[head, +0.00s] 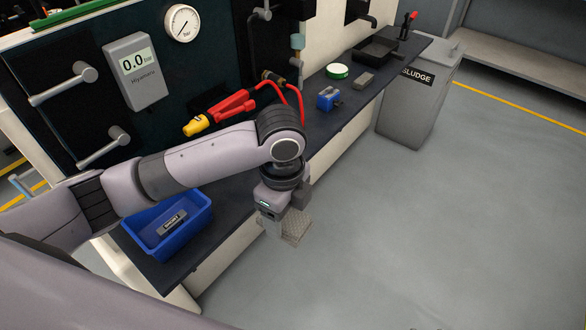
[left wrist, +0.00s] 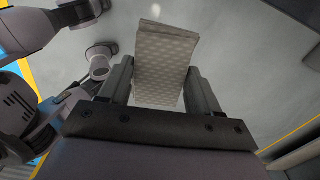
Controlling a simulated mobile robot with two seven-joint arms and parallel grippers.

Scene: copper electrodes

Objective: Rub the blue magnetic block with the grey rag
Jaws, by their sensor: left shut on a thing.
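The blue magnetic block (head: 327,98) sits on the dark bench shelf in the head view, right of the red clamp. My left gripper (head: 284,222) is in front of the shelf edge, over the floor, below and left of the block and well apart from it. It is shut on the grey rag (head: 298,228), a light grey dimpled piece. In the left wrist view the rag (left wrist: 164,65) stands out between the two fingers. My right gripper is not seen.
A blue bin (head: 200,205) with a dark labelled item stands on the shelf at left. A red clamp with a yellow end (head: 230,107), a green-rimmed round tin (head: 337,71), a grey block (head: 364,80) and a black tray (head: 376,50) are along the bench. A sludge bin (head: 410,110) stands right.

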